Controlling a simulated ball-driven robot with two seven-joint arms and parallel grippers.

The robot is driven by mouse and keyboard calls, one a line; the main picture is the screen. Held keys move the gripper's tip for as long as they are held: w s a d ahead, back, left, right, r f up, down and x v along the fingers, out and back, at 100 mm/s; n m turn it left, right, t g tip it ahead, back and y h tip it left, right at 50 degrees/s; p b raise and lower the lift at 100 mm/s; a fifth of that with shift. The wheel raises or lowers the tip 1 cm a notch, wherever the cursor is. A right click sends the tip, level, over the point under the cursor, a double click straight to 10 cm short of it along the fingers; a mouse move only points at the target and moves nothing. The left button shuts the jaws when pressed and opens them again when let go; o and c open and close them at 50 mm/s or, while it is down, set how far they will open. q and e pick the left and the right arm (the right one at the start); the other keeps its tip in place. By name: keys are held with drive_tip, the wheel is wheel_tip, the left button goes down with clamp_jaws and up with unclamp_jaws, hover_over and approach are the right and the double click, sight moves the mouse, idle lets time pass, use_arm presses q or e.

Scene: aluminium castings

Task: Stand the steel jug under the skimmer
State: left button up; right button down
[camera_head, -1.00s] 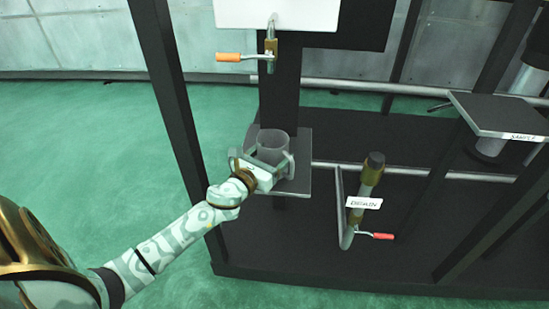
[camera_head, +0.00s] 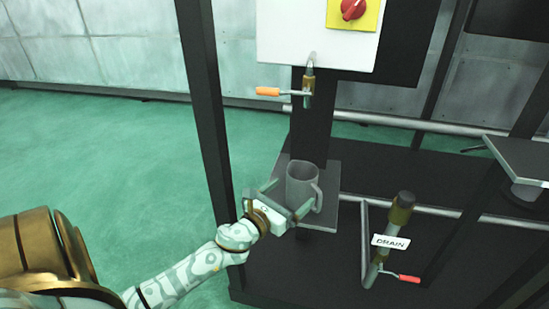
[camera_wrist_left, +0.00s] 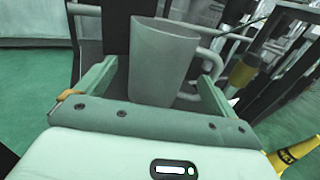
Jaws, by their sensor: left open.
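The grey steel jug (camera_head: 303,178) stands upright on a small dark shelf (camera_head: 327,152), its handle at the right. A spout with an orange lever (camera_head: 307,88) hangs from a white panel above the jug. No skimmer label is readable. My left gripper (camera_head: 295,193) is open on the near side of the jug. In the left wrist view the jug (camera_wrist_left: 162,60) stands upright beyond the palm, with the open fingers (camera_wrist_left: 158,76) at either side of its lower part. I cannot tell whether they touch it. My right gripper is not in view.
A drain pipe labelled DRAIN (camera_head: 390,242) with a red lever stands right of the shelf. A dark post (camera_head: 205,110) rises left of it. A red knob (camera_head: 353,9) sits on the panel. Another plate (camera_head: 520,158) is at far right. Green floor at left is clear.

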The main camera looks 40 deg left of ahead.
use_arm(q)
drive_tip(key=s, duration=0.7)
drive_tip(key=shift+d, duration=0.25)
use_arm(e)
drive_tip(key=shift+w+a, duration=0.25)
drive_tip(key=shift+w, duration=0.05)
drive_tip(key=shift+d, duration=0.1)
